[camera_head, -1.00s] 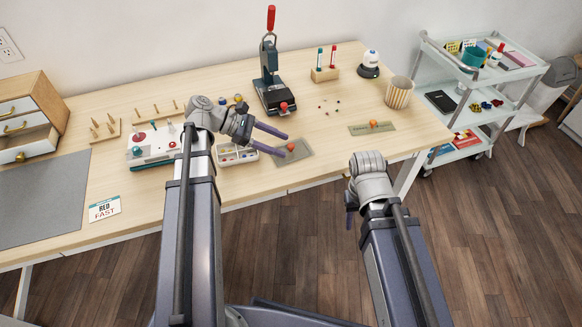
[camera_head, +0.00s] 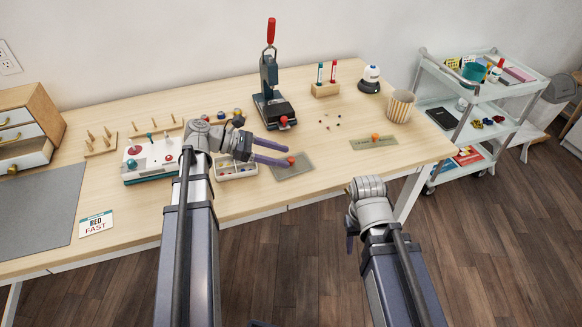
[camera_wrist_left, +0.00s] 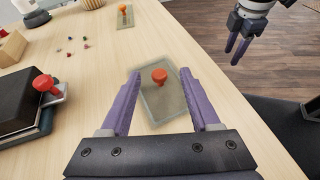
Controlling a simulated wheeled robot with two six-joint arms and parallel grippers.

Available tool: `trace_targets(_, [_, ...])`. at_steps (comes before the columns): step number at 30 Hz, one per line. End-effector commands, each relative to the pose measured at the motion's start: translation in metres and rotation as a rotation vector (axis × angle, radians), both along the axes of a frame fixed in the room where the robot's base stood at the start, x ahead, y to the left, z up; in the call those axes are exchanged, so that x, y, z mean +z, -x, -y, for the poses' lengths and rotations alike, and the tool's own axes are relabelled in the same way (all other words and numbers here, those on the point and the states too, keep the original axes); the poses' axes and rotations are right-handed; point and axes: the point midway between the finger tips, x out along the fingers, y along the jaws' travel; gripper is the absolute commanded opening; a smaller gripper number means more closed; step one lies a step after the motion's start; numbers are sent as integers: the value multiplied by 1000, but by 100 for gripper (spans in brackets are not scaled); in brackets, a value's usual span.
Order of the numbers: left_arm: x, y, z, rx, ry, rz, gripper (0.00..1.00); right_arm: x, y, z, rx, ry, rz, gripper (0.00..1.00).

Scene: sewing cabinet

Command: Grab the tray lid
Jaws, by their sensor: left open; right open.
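The tray lid is a flat, translucent grey-green plate (camera_head: 298,171) with an orange knob. It lies on the table at the right of the compartmented tray (camera_head: 236,175). My left gripper (camera_head: 288,155) is open and empty above the lid's near-left side. A similar lid (camera_head: 362,144) with an orange knob lies further right. My right gripper (camera_head: 350,238) is off the table's front edge. It shows in the left wrist view (camera_wrist_left: 236,50), empty.
A press with a red handle (camera_head: 269,75) stands behind the lid. Small beads (camera_head: 330,120), a marker holder (camera_head: 325,90) and a striped cup (camera_head: 400,105) are further back. A control box (camera_head: 150,157) is left of the tray. The table is clear between the two lids.

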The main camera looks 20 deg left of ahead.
Motion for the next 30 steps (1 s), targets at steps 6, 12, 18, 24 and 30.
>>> trace_targets(6, [-18,-9,28,-4,0,0,63,-18,0,0,0,0,0,50])
trace_targets(12, [-18,-12,32,0,0,1,63,-18,0,0,0,0,0,50])
trace_targets(18, [-18,-12,32,0,0,1,49,-18,0,0,0,0,0,50])
trace_targets(24, [-18,-12,32,-1,0,1,27,-18,0,0,0,0,0,50])
trace_targets(30, [-18,-12,32,-1,0,1,4,-18,0,0,0,0,0,50])
